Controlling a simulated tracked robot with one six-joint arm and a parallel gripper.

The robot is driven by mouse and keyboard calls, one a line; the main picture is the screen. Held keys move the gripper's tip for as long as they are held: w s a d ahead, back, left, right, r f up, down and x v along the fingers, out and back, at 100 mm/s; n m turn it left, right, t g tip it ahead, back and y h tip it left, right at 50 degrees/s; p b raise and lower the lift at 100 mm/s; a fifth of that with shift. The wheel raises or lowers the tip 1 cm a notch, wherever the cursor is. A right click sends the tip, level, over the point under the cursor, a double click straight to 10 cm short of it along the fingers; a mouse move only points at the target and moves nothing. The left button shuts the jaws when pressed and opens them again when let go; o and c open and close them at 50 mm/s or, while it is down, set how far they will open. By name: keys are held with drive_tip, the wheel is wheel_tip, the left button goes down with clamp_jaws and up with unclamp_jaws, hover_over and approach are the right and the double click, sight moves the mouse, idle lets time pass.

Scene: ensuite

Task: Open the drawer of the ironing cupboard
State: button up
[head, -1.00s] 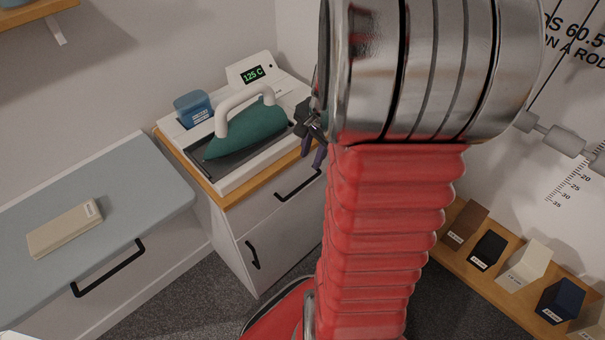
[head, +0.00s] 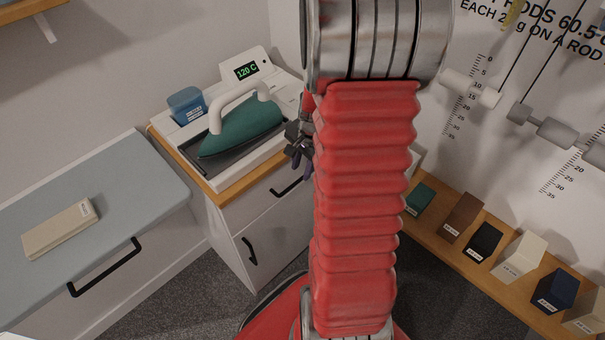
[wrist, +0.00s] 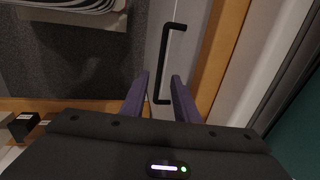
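The ironing cupboard (head: 232,240) is white with a wooden top edge. Its upper drawer (head: 262,215) looks shut and has a black bar handle (head: 285,188), partly hidden behind my red arm. My gripper (head: 299,158) is just above this handle in the head view, largely covered by the arm. In the wrist view my gripper (wrist: 160,76) has its two purple fingers apart. The black handle (wrist: 166,62) runs ahead of them, its near end showing between the fingers. I cannot tell whether the fingers are around it or short of it; no contact shows.
A green iron (head: 240,128) and a blue container (head: 187,105) stand on the cupboard. A lower door handle (head: 250,251) is below. A grey-topped unit (head: 120,190) is left. A wooden shelf (head: 440,225) with several blocks is right. Carpet (head: 200,290) is free.

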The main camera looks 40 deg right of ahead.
sight(299, 180)
drive_tip(key=shift+w+f, duration=0.25)
drive_tip(key=shift+f, duration=0.95)
drive_tip(key=shift+w+f, duration=0.25)
drive_tip(key=shift+f, duration=0.95)
clamp_jaws()
